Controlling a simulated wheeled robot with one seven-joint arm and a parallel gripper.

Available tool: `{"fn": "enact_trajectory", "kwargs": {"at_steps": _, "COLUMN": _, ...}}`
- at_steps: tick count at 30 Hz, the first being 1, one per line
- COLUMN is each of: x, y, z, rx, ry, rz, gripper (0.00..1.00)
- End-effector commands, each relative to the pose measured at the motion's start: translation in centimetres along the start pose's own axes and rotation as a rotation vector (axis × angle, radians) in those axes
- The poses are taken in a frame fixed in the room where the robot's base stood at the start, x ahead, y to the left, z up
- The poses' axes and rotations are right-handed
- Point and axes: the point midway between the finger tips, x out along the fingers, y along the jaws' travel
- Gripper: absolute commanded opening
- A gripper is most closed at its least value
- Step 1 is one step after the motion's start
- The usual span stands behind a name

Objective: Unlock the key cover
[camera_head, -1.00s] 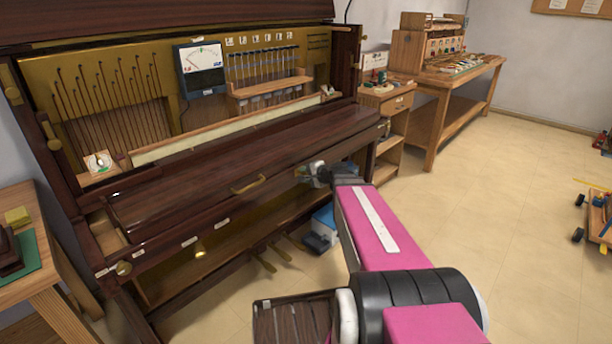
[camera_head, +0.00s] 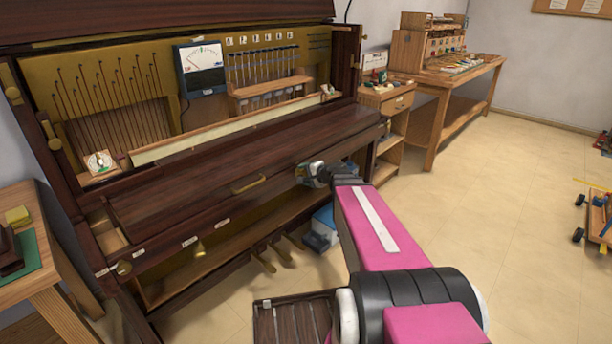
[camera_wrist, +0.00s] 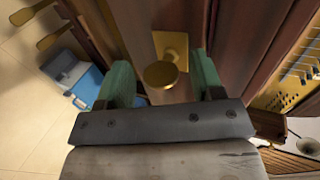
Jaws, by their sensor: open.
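The closed key cover (camera_head: 215,168) is a long dark brown wooden lid on the piano, with a brass handle (camera_head: 248,184) on its front. My gripper (camera_head: 309,173) is at the right end of the piano's front. In the wrist view, my gripper's green fingers (camera_wrist: 163,78) are apart, one on each side of a round brass knob (camera_wrist: 160,75). A brass plate (camera_wrist: 172,45) shows behind the knob on the dark wood. I cannot tell whether either finger touches the knob.
Brass pedals (camera_head: 280,255) lie below the piano front. A blue box (camera_head: 325,225) stands on the floor near my arm. A small wooden table (camera_head: 35,285) stands at the left. The floor at the right is mostly clear.

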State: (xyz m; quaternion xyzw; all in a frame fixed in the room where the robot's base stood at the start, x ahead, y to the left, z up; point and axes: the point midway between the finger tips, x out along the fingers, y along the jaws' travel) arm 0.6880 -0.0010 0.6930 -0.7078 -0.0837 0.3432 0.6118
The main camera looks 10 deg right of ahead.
Motion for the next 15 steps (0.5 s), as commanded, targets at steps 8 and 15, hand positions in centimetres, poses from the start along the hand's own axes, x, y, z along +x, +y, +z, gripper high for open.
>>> {"fn": "enact_trajectory", "kwargs": {"at_steps": 8, "x": -2.4, "y": 0.0, "z": 0.1, "rx": 0.001, "ry": 0.001, "rz": -0.001, "gripper": 0.61}}
{"fn": "enact_trajectory", "kwargs": {"at_steps": 15, "x": -7.0, "y": 0.0, "z": 0.2, "rx": 0.001, "ry": 0.003, "rz": -0.001, "gripper": 0.61}}
